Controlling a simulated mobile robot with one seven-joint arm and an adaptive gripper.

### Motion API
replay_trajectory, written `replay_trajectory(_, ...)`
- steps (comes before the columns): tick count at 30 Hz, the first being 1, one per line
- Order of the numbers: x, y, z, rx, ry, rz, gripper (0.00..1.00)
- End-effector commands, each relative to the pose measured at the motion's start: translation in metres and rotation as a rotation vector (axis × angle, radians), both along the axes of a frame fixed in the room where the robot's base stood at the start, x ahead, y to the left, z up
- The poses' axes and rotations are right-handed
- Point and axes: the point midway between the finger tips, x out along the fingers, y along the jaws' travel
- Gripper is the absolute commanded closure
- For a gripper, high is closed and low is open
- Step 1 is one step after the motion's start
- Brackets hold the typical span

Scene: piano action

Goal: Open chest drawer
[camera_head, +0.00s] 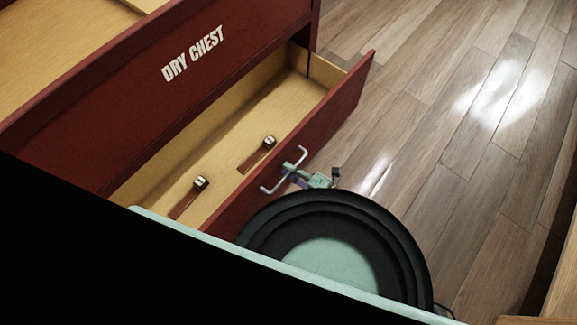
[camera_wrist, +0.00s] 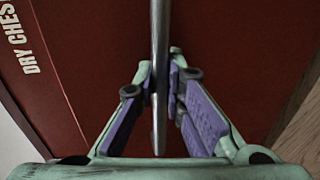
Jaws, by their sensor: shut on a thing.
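The red chest (camera_head: 140,100), marked "DRY CHEST", stands at the left of the head view. Its drawer (camera_head: 337,103) is pulled out, showing a light wood inside. The drawer's metal handle (camera_head: 284,171) is on the red front panel. It also runs down the middle of the wrist view as a grey bar (camera_wrist: 160,60). My gripper (camera_head: 308,181) is at the handle, outside the drawer front. In the wrist view my gripper's purple-padded fingers (camera_wrist: 164,88) are closed around the handle bar, one on each side. In the head view my arm partly hides the near end of the drawer.
Two small brown wooden pieces with metal ends lie in the drawer, one nearer (camera_head: 189,197) and one farther (camera_head: 258,154). Bare wooden floor (camera_head: 460,150) lies right of the drawer. A light wooden edge (camera_head: 535,320) shows at the bottom right.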

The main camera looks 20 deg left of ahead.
Motion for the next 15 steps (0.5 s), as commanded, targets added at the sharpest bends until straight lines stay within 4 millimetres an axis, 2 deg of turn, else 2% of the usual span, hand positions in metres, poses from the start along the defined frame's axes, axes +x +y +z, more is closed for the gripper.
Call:
replay_trajectory(6, 0.0001, -0.0006, 0.0, 0.0, 0.0, 0.0, 1.0)
replay_trajectory(7, 0.0001, -0.0005, 0.0001, 0.0, 0.0, 0.0, 0.88)
replay_trajectory(9, 0.0001, -0.0005, 0.0, 0.0, 0.0, 0.0, 0.84)
replay_trajectory(11, 0.0002, -0.0004, 0.0, -0.001, 0.0, 0.0, 0.8)
replay_trajectory(15, 0.0001, -0.0002, -0.0001, 0.0, 0.0, 0.0, 0.8)
